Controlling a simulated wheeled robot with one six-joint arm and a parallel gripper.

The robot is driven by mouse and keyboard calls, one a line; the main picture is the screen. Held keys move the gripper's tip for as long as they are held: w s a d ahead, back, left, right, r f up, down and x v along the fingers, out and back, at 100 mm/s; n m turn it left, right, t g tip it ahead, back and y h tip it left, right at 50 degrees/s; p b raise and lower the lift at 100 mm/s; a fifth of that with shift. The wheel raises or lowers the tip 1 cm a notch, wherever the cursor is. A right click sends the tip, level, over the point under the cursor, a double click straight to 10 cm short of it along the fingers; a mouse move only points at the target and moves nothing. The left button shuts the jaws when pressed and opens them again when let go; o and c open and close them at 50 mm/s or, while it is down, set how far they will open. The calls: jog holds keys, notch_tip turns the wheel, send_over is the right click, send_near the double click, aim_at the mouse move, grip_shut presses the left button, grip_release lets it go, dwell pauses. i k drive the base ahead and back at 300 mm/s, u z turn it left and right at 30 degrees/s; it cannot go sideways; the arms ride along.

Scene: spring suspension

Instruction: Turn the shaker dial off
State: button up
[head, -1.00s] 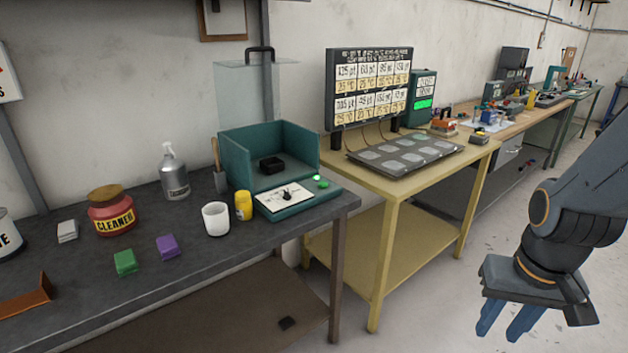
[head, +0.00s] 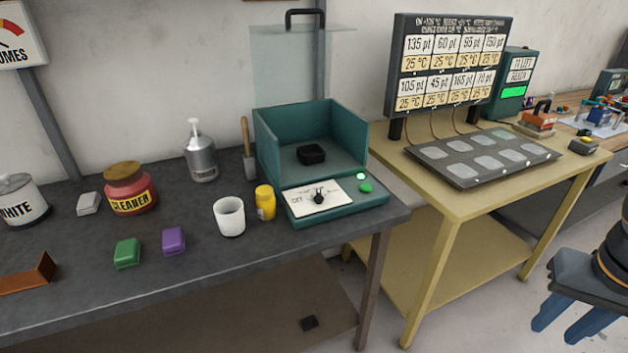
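The shaker (head: 266,148) is a teal open-fronted box at the right end of the dark bench, with a small black block (head: 311,154) inside it. Its dial (head: 319,197) is a black knob on a white plate at the front; an "OFF" mark shows at the plate's left. The exact pointing of the knob is too small to tell. A green lamp (head: 361,176) glows beside a green button (head: 366,188) right of the plate. My gripper (head: 566,330) is at the lower right, fingers apart and empty, well away from the dial.
The dark bench (head: 80,285) also holds a white cup (head: 229,216), a yellow jar (head: 265,203), a metal pump bottle (head: 200,155), a red cleaner jar (head: 130,190), and green and purple blocks. A yellow table (head: 435,200) with a flat panel stands between my gripper and the shaker.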

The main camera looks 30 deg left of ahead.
aim_at(318, 198)
jog(key=u, duration=0.5)
jog(key=i, duration=0.55)
jog(key=u, duration=0.9)
jog(key=i, duration=0.3)
jog(key=u, duration=0.35)
